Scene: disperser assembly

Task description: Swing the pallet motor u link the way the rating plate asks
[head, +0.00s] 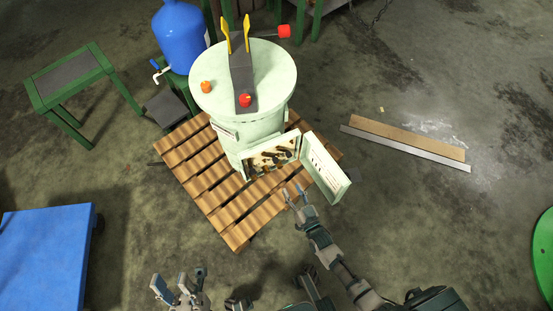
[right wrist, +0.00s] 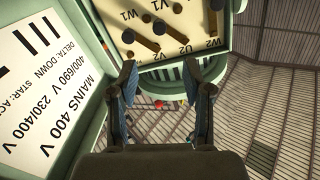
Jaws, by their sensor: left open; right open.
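The pallet motor (head: 262,120) is a pale green upright drum on a wooden pallet, its terminal box (head: 272,158) open at the front. In the right wrist view the cream terminal board (right wrist: 190,18) carries brass studs, dark bar links and marks including W1, V1, V2, U2 and W2. A dark slanted link (right wrist: 170,32) lies near the U2 mark; I cannot tell surely which link is U. The rating plate (right wrist: 45,85) reads MAINS 400 V, 400/690 V, 230/400 V, DELTA: DOWN, STAR partly cut off. My right gripper (right wrist: 160,88) is open, empty, before the board. My left gripper (head: 178,285) is open, low and away.
The open box door (head: 325,166) stands right of my right gripper, close to it. The pallet (head: 212,190) spreads beneath the drum. A blue drum (head: 180,38), a green-framed stand (head: 82,85) and a blue platform (head: 45,260) lie left. Planks (head: 408,138) lie on the floor right.

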